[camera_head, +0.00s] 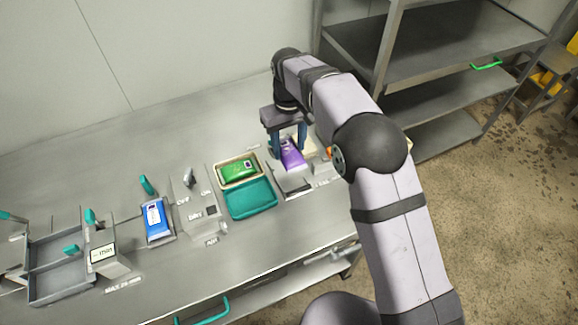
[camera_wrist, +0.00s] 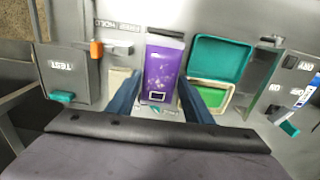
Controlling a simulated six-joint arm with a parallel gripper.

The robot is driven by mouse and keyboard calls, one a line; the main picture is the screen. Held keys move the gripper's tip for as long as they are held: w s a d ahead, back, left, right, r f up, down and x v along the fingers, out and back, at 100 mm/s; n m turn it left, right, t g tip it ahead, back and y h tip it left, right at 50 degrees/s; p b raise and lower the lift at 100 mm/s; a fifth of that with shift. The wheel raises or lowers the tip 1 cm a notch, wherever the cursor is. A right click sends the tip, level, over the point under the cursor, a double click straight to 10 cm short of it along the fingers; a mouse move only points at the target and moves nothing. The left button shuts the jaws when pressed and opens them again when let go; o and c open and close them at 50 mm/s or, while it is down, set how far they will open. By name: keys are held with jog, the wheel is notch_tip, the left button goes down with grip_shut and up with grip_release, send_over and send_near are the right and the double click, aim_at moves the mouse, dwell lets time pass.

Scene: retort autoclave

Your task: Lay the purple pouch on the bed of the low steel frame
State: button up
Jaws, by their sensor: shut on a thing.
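The purple pouch (camera_head: 292,153) is between the two blue fingers of my gripper (camera_head: 288,148), at the right part of the steel table. In the wrist view the pouch (camera_wrist: 163,72) lies lengthwise between the fingers of my gripper (camera_wrist: 165,90), with its white label near the palm. The gripper is shut on it. I cannot tell whether the pouch is clear of the surface below. A low steel frame (camera_head: 62,293) with a flat grey bed and teal handles stands at the far left of the table. Its bed looks empty.
A cream tray (camera_head: 223,183) with a green pouch and an open teal lid (camera_head: 250,199) stands just left of my gripper. Further left are a grey control box (camera_head: 196,207) and a blue pouch (camera_head: 156,219). An orange-handled part (camera_wrist: 96,49) and a TEST box (camera_wrist: 63,67) flank the other side.

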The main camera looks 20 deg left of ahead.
aim_at(289, 151)
jog(key=shift+f+p, duration=1.1)
jog(key=shift+f, duration=3)
jog(key=shift+f, duration=0.1)
jog(key=o, duration=1.4)
notch_tip(289, 151, up, 12)
jog(key=b, duration=0.3)
